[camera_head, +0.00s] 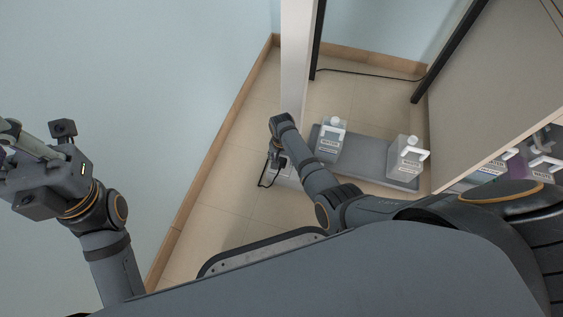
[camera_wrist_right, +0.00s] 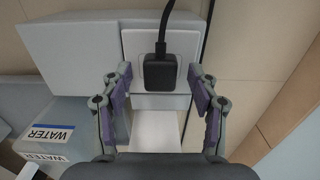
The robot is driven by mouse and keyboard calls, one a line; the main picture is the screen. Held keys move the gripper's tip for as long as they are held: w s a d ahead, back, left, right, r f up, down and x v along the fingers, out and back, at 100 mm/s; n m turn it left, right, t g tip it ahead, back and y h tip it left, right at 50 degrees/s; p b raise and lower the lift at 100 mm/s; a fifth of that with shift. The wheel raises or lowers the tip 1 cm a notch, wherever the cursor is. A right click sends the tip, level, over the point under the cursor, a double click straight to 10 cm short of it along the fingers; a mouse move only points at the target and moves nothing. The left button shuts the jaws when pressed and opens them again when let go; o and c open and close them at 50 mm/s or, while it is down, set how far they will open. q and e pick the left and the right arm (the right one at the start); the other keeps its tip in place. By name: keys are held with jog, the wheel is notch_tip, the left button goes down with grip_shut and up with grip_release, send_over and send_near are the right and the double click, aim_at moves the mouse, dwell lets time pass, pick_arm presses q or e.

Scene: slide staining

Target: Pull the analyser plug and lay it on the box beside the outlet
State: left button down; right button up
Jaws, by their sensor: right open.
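The black plug (camera_wrist_right: 160,72) sits in the white outlet (camera_wrist_right: 181,42) in the right wrist view, its cord running up from it. My right gripper (camera_wrist_right: 159,78) is open, with one purple-padded finger on each side of the plug and a visible gap at both sides. A pale grey box (camera_wrist_right: 85,52) stands just left of the outlet, its top bare. In the head view my right gripper (camera_head: 276,160) is low beside the white post, and the plug is hidden there. My left gripper (camera_head: 30,150) is raised at the far left, its jaws unclear.
Two water jugs (camera_head: 329,140) (camera_head: 407,158) stand on a grey tray (camera_head: 370,168) right of my right forearm. A white post (camera_head: 296,60) rises behind the gripper. A cabinet panel (camera_head: 500,80) is at the right. The tiled floor (camera_head: 225,175) at left is clear.

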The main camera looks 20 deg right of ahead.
aim_at(282, 161)
jog(key=shift+p, duration=0.3)
jog(key=shift+c, duration=0.3)
grip_shut()
jog(key=shift+r+p, duration=1.05)
jog(key=shift+p, duration=0.05)
jog(key=shift+r+p, duration=2)
jog(key=shift+p, duration=0.2)
